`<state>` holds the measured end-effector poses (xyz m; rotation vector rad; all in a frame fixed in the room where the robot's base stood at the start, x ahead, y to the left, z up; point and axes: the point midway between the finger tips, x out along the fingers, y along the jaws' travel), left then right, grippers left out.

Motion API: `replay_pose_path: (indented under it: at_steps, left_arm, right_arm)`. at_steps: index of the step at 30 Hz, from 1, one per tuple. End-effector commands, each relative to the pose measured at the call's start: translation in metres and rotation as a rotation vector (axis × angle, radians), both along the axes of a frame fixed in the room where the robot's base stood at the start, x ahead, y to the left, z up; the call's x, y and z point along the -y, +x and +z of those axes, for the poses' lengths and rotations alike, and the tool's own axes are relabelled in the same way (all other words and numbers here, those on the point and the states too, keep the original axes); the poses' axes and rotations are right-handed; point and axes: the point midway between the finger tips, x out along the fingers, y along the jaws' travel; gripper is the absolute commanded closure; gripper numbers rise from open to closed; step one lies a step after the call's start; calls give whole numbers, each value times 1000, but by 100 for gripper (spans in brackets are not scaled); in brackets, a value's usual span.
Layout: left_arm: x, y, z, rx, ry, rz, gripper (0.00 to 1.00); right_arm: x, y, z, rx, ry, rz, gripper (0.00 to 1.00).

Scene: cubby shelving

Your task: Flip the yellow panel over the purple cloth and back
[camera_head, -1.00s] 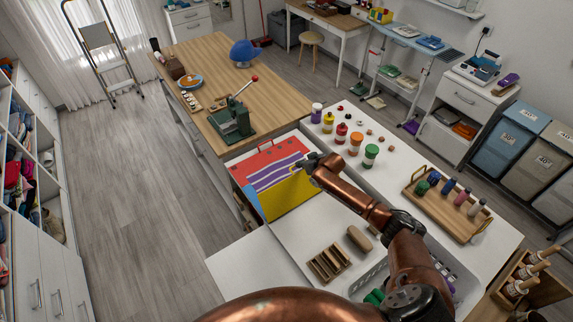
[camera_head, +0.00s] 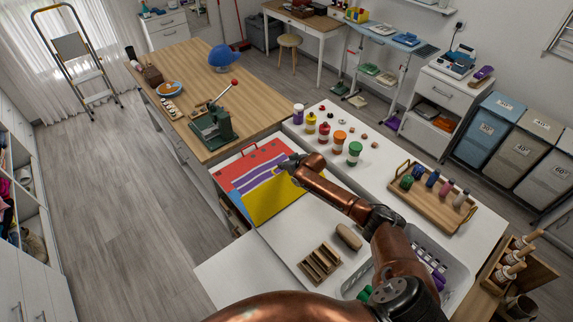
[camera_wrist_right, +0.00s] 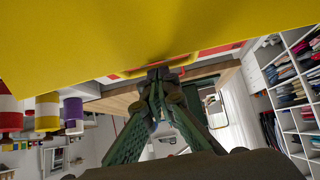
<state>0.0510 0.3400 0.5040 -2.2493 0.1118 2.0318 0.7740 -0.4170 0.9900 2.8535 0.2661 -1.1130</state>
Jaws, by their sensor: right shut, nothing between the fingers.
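The yellow panel (camera_head: 272,205) is on the near half of a red board (camera_head: 238,168) on the white worktop. Purple cloth (camera_head: 258,180) shows as wavy strips on the red part just beyond the panel's far edge. My right gripper (camera_head: 286,161) is at the panel's far right corner, its fingers shut and empty. In the right wrist view the panel (camera_wrist_right: 130,35) fills the top of the picture, and the shut fingertips (camera_wrist_right: 158,76) are close against its edge; whether they touch cannot be told. My left gripper is not in view.
Several paint bottles (camera_head: 340,139) stand right of the board. A green lever press (camera_head: 213,128) stands on the wooden table behind. A wooden tray with bottles (camera_head: 430,204) is at right, a slotted wooden block (camera_head: 320,264) in front. White worktop left of the block is clear.

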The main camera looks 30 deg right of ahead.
Motion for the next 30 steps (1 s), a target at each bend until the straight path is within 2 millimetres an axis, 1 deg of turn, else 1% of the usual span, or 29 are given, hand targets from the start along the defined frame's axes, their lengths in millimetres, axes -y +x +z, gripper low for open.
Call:
replay_pose_path:
  at_steps: [5,11,12,14,21,24,30]
  left_arm:
    - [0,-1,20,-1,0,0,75]
    - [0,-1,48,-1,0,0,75]
    - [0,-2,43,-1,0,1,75]
    - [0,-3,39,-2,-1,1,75]
    - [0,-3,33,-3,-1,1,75]
    - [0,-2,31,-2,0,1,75]
    - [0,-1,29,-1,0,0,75]
  right_arm:
    - [-1,-5,16,1,1,4,100]
    - [-2,-13,37,0,0,8,100]
    - [0,-17,40,4,-1,10,100]
    - [1,-25,45,2,1,11,100]
    - [7,-52,77,1,-2,10,100]
    - [8,-61,89,1,-1,9,100]
    - [10,-72,105,1,0,8,100]
